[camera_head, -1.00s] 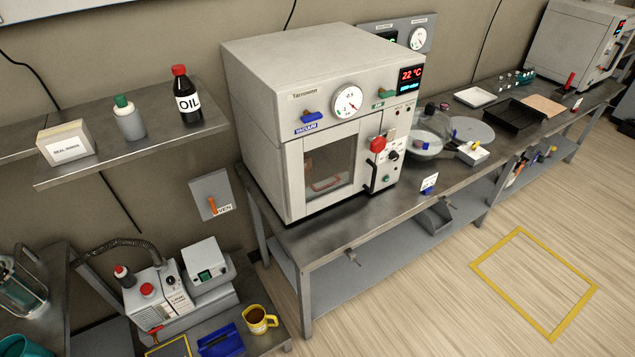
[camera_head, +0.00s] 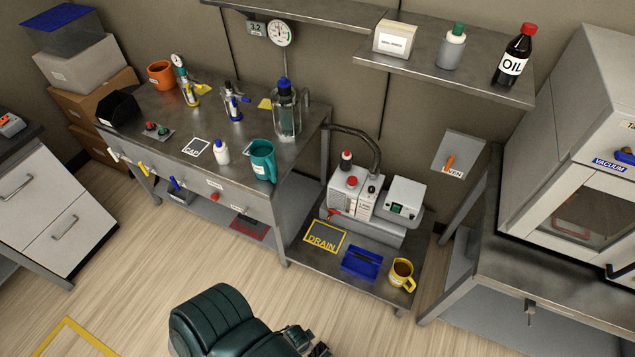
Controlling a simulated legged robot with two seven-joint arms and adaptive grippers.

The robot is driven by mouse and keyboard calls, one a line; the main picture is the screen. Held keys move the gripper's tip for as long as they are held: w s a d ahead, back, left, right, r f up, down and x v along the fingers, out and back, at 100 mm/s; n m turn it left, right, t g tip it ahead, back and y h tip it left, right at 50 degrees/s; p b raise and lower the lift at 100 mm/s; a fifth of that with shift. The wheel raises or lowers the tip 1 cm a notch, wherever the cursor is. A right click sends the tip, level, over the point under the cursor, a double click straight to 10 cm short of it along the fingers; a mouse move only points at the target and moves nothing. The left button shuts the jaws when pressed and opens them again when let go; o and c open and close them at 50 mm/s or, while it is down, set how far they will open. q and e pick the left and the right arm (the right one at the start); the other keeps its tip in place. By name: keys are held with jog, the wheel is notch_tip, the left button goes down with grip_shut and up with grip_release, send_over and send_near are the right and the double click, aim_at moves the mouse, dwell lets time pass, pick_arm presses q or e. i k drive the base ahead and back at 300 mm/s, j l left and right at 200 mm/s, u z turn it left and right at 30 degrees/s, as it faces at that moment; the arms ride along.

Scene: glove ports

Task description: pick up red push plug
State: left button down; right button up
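A small red round piece (camera_head: 215,197) sits on the front edge of the steel bench, between a blue handle (camera_head: 175,184) and a white label. It is too small to tell whether it is the push plug. Neither gripper can be made out in the head view. A dark green ribbed shape and dark jointed parts are cut off at the bottom edge.
The steel bench (camera_head: 290,165) carries a teal jug (camera_head: 262,160) and bottles. The low table (camera_head: 370,290) holds a blue tray (camera_head: 361,263), a yellow mug (camera_head: 401,275) and a DRAIN plate (camera_head: 325,238). A vacuum oven (camera_head: 590,190) stands right. The wooden floor between is open.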

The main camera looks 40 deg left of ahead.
aim_at(352, 181)
jog(key=k+l+u, duration=0.1)
jog(key=u, duration=1)
